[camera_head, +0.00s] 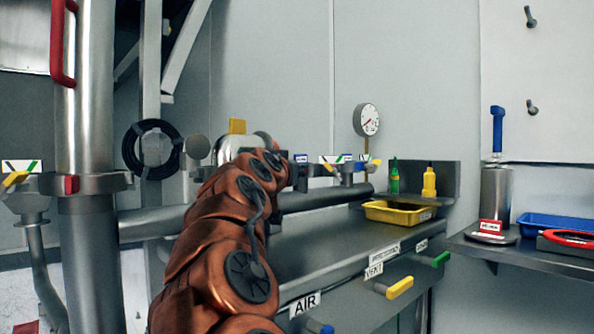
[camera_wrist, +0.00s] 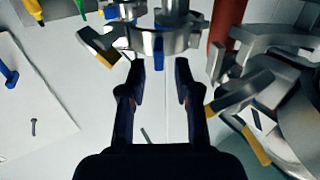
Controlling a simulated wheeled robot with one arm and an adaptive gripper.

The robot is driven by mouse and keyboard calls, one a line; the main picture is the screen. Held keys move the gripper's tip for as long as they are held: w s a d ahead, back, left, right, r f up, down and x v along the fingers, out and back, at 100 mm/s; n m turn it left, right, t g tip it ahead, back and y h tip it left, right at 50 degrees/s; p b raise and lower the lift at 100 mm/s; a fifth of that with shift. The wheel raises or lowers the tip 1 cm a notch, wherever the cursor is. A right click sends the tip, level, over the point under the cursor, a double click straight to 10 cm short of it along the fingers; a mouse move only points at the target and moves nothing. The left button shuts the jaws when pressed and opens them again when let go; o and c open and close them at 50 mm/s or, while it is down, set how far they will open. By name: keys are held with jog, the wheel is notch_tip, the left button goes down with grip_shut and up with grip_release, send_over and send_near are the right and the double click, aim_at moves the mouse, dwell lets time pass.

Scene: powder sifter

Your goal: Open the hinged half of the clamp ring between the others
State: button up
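My gripper (camera_wrist: 162,82) shows in the wrist view with its two dark fingers apart and nothing between them. A silver clamp ring (camera_wrist: 178,18) with a blue mark and a yellow-tipped lever (camera_wrist: 98,46) is just beyond the fingertips. A second, larger silver ring fitting (camera_wrist: 236,92) with yellow tips lies to the right of the fingers. In the head view, my copper arm hides the gripper and part of the pipe. Ring fittings with coloured parts (camera_head: 347,168) show right of the arm, and another (camera_head: 90,183) is at the left. I cannot tell which ring is the middle one.
A steel bench (camera_head: 325,240) with labelled coloured handles runs right of my arm. A yellow tray (camera_head: 397,215), green bottle (camera_head: 394,178) and yellow bottle (camera_head: 429,182) stand there. A round gauge (camera_head: 366,120) rises above the pipe. A blue tray (camera_head: 560,224) is at the far right.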

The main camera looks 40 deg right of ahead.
jog(key=shift+v, duration=2)
jog(key=shift+w+a, duration=0.1)
